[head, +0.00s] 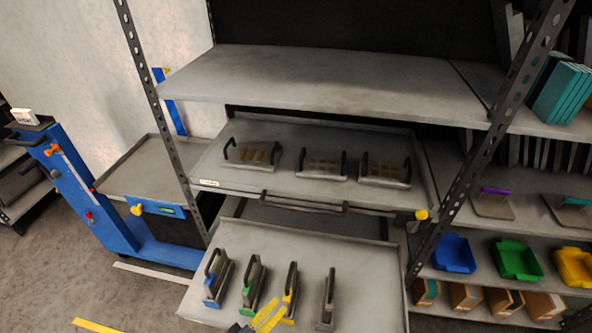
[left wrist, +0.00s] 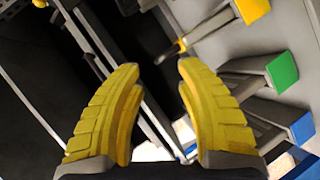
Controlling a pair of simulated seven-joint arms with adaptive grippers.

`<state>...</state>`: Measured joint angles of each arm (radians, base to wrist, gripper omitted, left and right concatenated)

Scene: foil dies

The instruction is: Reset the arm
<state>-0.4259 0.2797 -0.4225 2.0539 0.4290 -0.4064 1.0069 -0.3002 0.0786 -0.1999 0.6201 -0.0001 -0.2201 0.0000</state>
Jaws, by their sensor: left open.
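My left gripper (head: 268,317) shows at the bottom edge of the head view, with yellow ribbed fingers, in front of the lower pulled-out drawer. In the left wrist view the two fingers (left wrist: 158,66) are spread, with nothing between them. On the lower drawer (head: 340,255) stand several grey handled dies: a blue-marked die (head: 217,278), a green-marked die (head: 253,283), a yellow-marked die (head: 291,290) and a plain grey one (head: 326,300). The gripper overlaps the yellow-marked die in the head view; contact cannot be told. My right gripper is not in view.
An upper drawer (head: 215,165) holds 3 handled plates (head: 323,165). Above it is a bare shelf (head: 330,80). A blue cart (head: 80,190) stands at left. Blue, green and yellow bins (head: 517,260) sit at right. Perforated posts (head: 160,110) flank the drawers.

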